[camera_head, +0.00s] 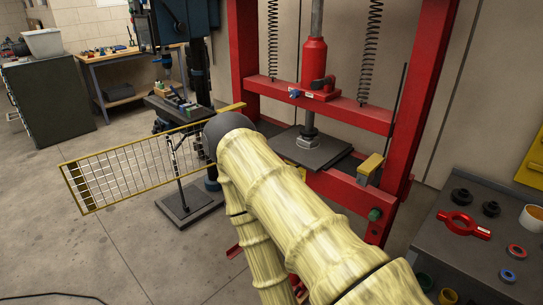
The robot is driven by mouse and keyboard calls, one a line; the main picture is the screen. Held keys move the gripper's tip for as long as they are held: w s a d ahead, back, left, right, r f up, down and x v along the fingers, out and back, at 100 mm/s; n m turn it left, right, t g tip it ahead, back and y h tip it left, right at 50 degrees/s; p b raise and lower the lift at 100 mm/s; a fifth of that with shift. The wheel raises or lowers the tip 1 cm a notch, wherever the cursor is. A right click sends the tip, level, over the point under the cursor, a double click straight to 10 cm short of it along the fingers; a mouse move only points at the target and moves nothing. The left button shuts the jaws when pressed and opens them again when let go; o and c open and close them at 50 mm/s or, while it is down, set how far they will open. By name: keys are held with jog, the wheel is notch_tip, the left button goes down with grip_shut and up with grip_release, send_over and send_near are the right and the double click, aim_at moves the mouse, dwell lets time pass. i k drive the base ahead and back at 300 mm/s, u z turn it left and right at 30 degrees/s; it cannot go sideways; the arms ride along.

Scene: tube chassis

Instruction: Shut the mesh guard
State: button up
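The mesh guard (122,172) is a yellow frame with pale wire mesh. It stands out to the left of the red press (247,50), swung open, with the press front uncovered. My arm hides its right end, near the press's left post. A short yellow bar (233,107) shows just above my arm at that post. A yellow block (371,164) sits at the press's right post. My arm crosses the middle from the lower right, and its dark rounded joint overlaps the guard's right part in the picture. My gripper is not visible.
A dark bench (455,245) with a red tool (462,225) and several rings stands at the right. A drill press (185,205) stands behind the guard. A workbench (125,55) and a dark cabinet (50,100) are at the back left.

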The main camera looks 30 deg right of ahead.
aim_at(73, 167)
jog(key=u, duration=1.05)
jog(key=i, duration=5.3)
jog(key=z, duration=3.8)
